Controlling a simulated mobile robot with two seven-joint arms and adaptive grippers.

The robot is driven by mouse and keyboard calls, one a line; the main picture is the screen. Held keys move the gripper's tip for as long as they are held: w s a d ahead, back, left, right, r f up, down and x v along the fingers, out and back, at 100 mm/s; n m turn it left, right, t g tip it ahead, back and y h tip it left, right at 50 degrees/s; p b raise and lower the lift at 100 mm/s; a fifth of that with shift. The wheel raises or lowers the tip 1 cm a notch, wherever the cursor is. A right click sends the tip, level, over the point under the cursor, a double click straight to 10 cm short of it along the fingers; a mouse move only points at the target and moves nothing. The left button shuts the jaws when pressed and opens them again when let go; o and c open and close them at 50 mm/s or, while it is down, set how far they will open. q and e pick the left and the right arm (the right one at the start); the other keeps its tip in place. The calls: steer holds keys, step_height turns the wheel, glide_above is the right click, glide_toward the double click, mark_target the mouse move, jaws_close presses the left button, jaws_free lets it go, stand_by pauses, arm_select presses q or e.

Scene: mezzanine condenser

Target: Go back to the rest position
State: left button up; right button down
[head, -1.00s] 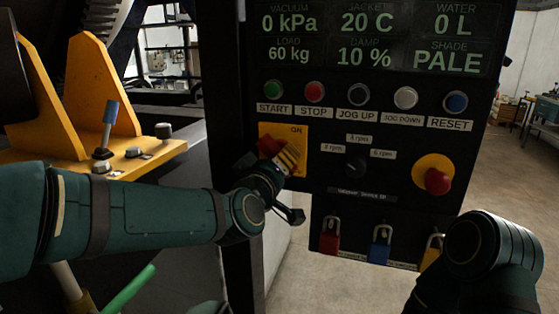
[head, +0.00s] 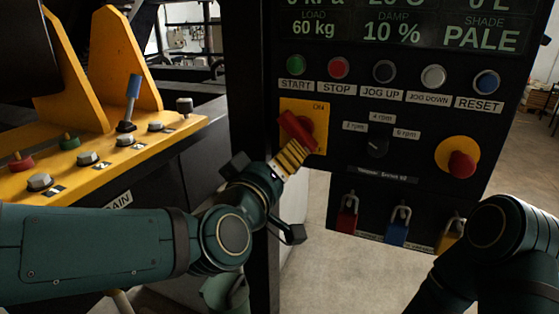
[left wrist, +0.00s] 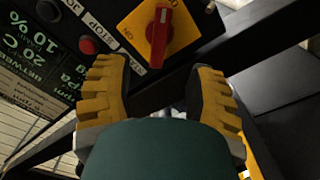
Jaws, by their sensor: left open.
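My left gripper (head: 290,157) is in front of the control panel, just below and left of the red rotary switch (head: 298,131) on its yellow plate. In the left wrist view my left gripper (left wrist: 160,72) has its two yellow fingers spread wide with nothing between them. The red switch handle (left wrist: 158,38) lies beyond the fingertips, apart from them. In the head view the handle stands diagonally near the "ON" label. My right arm shows at the lower right of the head view, but its gripper is out of view.
The black panel (head: 420,120) carries a row of buttons, a speed knob (head: 377,146), a red emergency stop (head: 462,163) and hanging padlocks (head: 397,228). A yellow machine bracket (head: 75,155) with a blue-tipped lever (head: 131,100) stands left. Open floor shows below the panel.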

arm_select(q)
step_height(320, 180, down, 29)
steer(key=w+a+m+g+y, duration=0.2)
steer(key=a+g, duration=0.1)
steer(key=g, duration=0.4)
steer(key=s+a+f+g, duration=0.1)
steer(key=s+f+g, duration=0.3)
steer(key=s+f, duration=0.4)
steer(key=s+a+f+m+g, duration=0.1)
steer(key=s+f+g, duration=0.3)
steer(key=s+f, duration=0.4)
step_height(320, 180, down, 7)
steer(key=shift+a+r+m, duration=0.1)
steer(key=shift+a+m, duration=0.2)
steer(key=shift+a, duration=0.4)
